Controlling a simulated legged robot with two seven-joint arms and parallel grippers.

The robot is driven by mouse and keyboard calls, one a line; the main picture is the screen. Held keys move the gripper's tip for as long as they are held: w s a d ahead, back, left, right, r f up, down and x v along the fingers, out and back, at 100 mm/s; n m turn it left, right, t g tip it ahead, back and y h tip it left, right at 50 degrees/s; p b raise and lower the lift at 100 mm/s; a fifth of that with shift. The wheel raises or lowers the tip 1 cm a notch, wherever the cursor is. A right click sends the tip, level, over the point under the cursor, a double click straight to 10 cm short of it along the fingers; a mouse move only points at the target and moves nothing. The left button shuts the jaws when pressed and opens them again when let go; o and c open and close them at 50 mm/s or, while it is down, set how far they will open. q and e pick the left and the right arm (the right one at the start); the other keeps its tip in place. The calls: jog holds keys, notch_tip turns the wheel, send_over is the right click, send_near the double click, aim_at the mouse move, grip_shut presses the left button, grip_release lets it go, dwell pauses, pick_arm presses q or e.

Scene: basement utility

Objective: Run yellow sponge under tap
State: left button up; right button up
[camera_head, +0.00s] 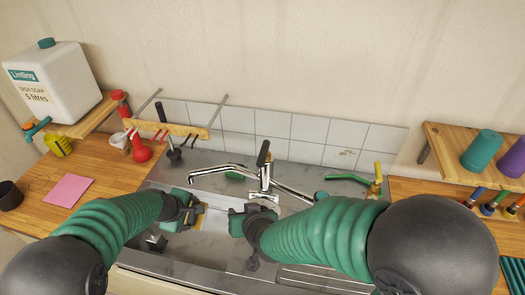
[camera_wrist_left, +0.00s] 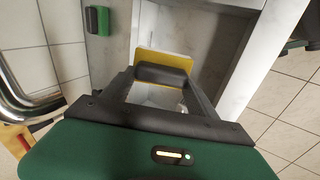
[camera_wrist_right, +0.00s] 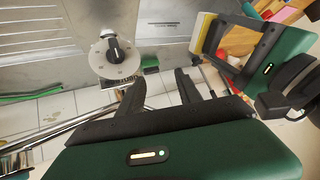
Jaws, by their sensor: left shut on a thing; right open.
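The yellow sponge (camera_head: 195,221) is in my left gripper (camera_head: 197,212), over the sink basin (camera_head: 213,225). The sponge (camera_wrist_left: 168,62) stands between the shut fingers in the left wrist view; it also shows at the top of the right wrist view (camera_wrist_right: 201,36). The chrome tap (camera_head: 228,170) has a black lever (camera_head: 263,153), and its spout reaches left; the spout end is above and behind the sponge in the head view. No water is visible. My right gripper (camera_head: 238,214) is open and empty in front of the tap, right of my left gripper.
A brass tap (camera_head: 377,182) with a green hose is at right. The wooden counter (camera_head: 100,165) at left holds a pink cloth (camera_head: 66,190). A rail with tools (camera_head: 168,129) stands behind the sink.

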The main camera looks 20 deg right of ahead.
jog(key=w+r+m+t+h, duration=0.3)
jog(key=w+r+t, duration=0.1)
jog(key=r, duration=0.1)
jog(key=m+t+h, duration=0.1)
jog(key=m+h, duration=0.3)
jog(key=h, duration=0.3)
send_near(265, 150)
jog(key=x, duration=0.7)
jog(key=f+x, duration=0.1)
jog(key=x, duration=0.3)
jog(key=shift+w, duration=0.25)
jog(key=shift+c, duration=0.2)
grip_shut()
